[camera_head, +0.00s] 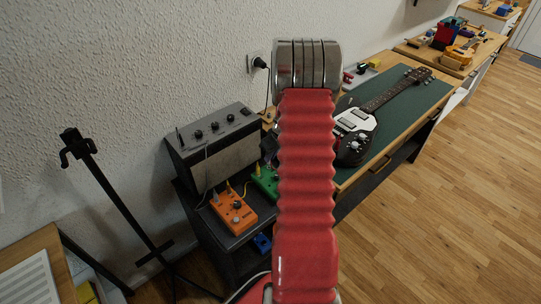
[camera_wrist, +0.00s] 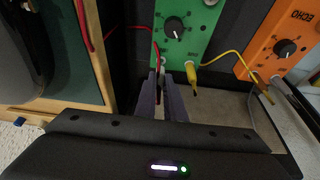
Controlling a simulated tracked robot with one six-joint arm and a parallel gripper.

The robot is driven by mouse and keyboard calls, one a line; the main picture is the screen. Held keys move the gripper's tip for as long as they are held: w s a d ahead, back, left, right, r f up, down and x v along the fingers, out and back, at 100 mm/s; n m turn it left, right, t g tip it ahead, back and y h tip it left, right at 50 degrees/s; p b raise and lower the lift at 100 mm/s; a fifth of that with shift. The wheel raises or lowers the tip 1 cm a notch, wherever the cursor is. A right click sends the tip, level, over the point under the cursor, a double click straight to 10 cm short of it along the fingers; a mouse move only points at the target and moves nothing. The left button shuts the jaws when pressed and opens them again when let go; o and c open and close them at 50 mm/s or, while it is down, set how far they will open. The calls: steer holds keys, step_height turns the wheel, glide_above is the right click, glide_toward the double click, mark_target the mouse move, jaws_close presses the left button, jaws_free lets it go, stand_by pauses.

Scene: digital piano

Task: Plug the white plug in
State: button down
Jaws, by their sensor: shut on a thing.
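In the wrist view my gripper (camera_wrist: 163,80) has its two dark purple-grey fingers close together at the near edge of the green pedal (camera_wrist: 185,30). A small whitish piece, seemingly the white plug (camera_wrist: 162,63), shows at the fingertips, with a thin red cable running up and left from it. The fingers hide most of it, and I cannot tell whether its tip is in a socket. A yellow plug (camera_wrist: 191,73) sits at the same pedal edge, just to the right. In the head view my arm hides the gripper; the green pedal (camera_head: 266,182) shows partly beside it.
An orange pedal (camera_head: 235,211) stands left of the green one, before an amplifier (camera_head: 217,150). A yellow cable (camera_wrist: 225,55) links towards the orange pedal (camera_wrist: 280,40). A guitar (camera_head: 355,132) lies on the bench to the right. A black stand (camera_head: 110,195) is at left.

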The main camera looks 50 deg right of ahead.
steer(key=shift+f, duration=1.15)
stand_by(0.4)
steer(key=c, duration=1.8)
jaws_free()
steer(key=shift+o, duration=0.2)
steer(key=shift+r, duration=0.1)
steer(key=shift+v, duration=2.45)
steer(key=v, duration=1.3)
steer(key=shift+r, duration=0.3)
steer(key=shift+s+a, duration=0.1)
steer(key=shift+s, duration=0.05)
